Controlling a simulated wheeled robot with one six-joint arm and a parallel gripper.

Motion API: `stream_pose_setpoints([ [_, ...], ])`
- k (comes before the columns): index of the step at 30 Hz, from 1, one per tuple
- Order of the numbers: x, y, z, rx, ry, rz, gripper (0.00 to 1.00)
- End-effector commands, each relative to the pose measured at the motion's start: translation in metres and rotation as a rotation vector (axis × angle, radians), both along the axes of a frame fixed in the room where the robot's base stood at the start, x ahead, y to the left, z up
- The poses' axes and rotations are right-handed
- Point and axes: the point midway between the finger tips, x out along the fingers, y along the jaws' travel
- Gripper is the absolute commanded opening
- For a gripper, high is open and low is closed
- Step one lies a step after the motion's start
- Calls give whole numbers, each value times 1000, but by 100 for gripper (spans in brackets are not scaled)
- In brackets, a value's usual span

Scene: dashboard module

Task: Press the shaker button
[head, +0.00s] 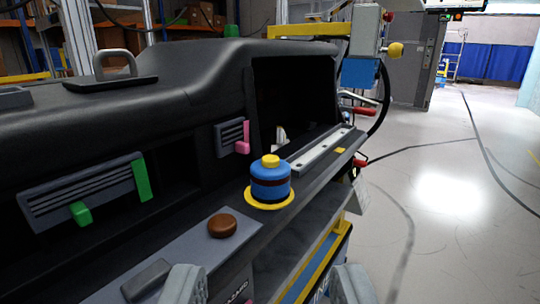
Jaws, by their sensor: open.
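I cannot tell from the picture which of these is the shaker button. My gripper (268,286) shows at the bottom edge as two grey fingertips, wide apart with nothing between them. It is nearer to the camera than both things and touches neither.
The black dashboard (190,66) fills the left, with a vent with green tabs (85,190) and one with a pink tab (232,136). A grey rocker-like part (147,280) lies left of the brown button. A metal rail (320,148) lies behind the cylinder. Open floor (450,220) is right.

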Motion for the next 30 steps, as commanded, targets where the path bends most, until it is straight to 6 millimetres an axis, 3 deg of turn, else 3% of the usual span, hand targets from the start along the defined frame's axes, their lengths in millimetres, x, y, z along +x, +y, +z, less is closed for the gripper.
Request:
stream_pose_setpoints([
  [1, 0, 0, 0, 0, 0, 0, 32],
  [6, 0, 0, 0, 0, 0, 0, 0],
  [30, 0, 0, 0, 0, 0, 0, 0],
])
